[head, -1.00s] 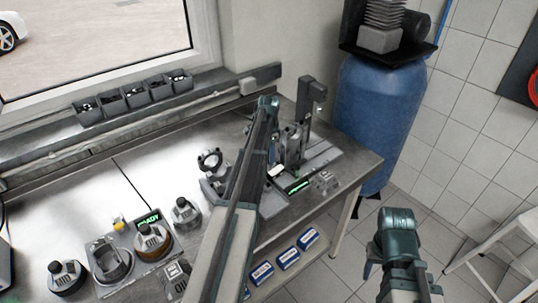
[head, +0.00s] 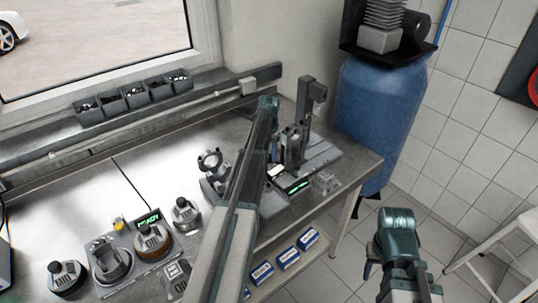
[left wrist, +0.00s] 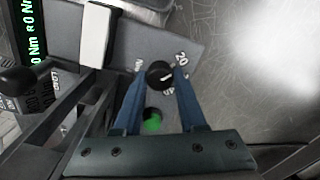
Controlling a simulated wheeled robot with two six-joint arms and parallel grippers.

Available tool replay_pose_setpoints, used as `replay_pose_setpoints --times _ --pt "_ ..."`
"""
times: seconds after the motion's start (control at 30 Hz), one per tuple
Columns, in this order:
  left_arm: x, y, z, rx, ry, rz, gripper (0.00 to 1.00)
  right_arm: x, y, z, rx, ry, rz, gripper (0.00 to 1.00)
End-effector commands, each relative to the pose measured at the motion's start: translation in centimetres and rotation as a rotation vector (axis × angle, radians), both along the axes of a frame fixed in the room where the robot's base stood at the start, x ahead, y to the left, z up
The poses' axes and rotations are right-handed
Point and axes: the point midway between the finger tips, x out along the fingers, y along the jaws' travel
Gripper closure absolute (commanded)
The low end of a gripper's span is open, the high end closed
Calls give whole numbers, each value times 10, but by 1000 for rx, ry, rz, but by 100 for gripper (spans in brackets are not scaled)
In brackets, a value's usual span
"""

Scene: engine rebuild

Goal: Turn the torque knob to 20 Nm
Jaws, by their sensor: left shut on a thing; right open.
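The black torque knob (left wrist: 160,75) is in the middle of the left wrist view, on a grey panel with white printed numbers. A "20" label (left wrist: 181,58) is at its upper right; other labels are partly covered. A short pale mark on the knob slants up to the right; I cannot tell exactly which number it points at. My left gripper (left wrist: 159,73) is shut on the knob, one blue finger on each side. In the head view its fingertips are hidden by my arm. My right gripper (head: 371,268) is open and empty, off the bench at lower right.
A green button (left wrist: 152,122) lies between the fingers, below the knob. A lit green display (left wrist: 33,35) reads Nm values, partly cut off. In the head view the press station (head: 307,110) stands just right of my left arm. A blue tank (head: 375,120) is beyond the bench end.

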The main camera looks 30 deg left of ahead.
Motion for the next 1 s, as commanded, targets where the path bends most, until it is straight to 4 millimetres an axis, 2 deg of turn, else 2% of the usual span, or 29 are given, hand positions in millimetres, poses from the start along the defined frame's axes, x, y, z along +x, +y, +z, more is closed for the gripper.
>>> replay_pose_setpoints --times 0.43,0.47,0.6,0.63,1.0 --pt "0 0 0 0 0 11 100 0 0 0 0 0 0 50" --pt "0 0 0 0 0 11 58 0 0 0 0 0 0 50" --pt "0 0 0 0 0 10 33 0 0 0 0 0 0 50" --pt "0 0 0 0 0 10 30 0 0 0 0 0 0 50" --pt "0 -2 0 -3 1 7 30 0 0 0 0 0 0 50"
